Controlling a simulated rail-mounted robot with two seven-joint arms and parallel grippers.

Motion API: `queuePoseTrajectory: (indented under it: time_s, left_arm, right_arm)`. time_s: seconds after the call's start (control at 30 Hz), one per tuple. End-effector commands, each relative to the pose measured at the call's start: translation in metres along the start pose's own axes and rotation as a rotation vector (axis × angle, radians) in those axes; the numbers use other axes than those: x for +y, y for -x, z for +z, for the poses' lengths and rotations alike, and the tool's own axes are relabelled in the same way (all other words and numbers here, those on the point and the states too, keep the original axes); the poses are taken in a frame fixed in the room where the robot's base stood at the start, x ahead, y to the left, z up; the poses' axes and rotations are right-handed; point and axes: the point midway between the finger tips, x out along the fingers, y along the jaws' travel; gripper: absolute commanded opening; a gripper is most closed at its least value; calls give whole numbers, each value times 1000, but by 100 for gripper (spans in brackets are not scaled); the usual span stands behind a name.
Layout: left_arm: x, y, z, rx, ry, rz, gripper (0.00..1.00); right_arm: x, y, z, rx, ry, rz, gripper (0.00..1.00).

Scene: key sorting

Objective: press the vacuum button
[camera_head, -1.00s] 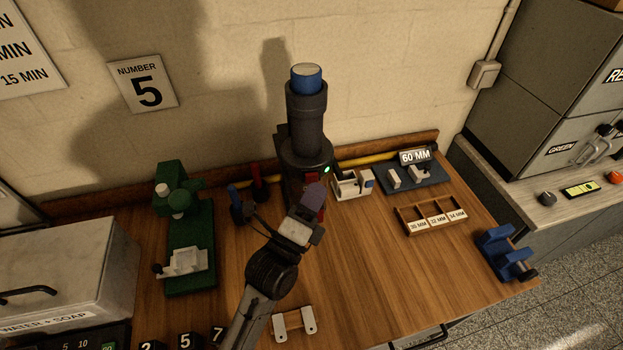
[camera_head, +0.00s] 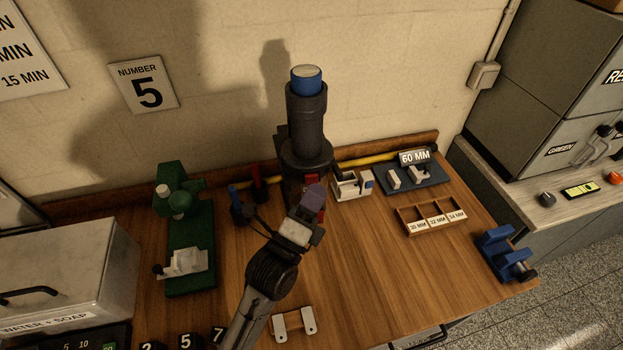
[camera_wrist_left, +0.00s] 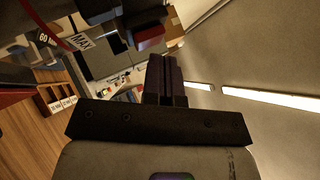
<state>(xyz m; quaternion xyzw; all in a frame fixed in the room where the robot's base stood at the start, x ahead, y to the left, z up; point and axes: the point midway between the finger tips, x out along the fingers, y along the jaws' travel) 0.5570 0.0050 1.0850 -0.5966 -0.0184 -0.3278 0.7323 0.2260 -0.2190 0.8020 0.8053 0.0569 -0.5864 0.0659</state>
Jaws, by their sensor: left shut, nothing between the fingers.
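A black upright machine (camera_head: 306,125) with a blue top stands at the back middle of the workbench. Red parts (camera_head: 311,178) show low on its front, and I cannot tell which of them is the vacuum button. My left gripper (camera_head: 314,194) is shut and empty, with its tips close in front of these red parts. I cannot tell whether they touch. In the left wrist view the shut fingers (camera_wrist_left: 167,80) point up, just below a red block (camera_wrist_left: 148,38) on a dark body. My right gripper is not in view.
A green press (camera_head: 185,225) stands left of my arm. A white fixture (camera_head: 350,186), a blue 60 MM stand (camera_head: 425,175) and a wooden labelled tray (camera_head: 433,219) lie to the right. A blue clamp (camera_head: 505,255) sits at the right edge. The front right of the bench is clear.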

Motion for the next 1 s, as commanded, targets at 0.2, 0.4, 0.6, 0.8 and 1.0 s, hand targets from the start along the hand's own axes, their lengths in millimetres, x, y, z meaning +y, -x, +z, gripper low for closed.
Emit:
queuePoseTrajectory:
  time_s: [0.2, 0.4, 0.6, 0.8, 1.0]
  left_arm:
    - [-6, 7, -5, 1, 0, -1, 0]
    - [-6, 8, -6, 0, 1, -1, 0]
    - [-8, 10, -7, 1, 1, -1, 0]
    - [-18, 21, -15, 0, 1, 1, 0]
    - [-28, 35, -25, 1, 1, 1, 0]
  right_arm:
    - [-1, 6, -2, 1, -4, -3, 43]
    - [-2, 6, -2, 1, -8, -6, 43]
    - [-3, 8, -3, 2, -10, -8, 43]
    - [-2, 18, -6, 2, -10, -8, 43]
    - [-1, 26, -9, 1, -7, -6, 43]
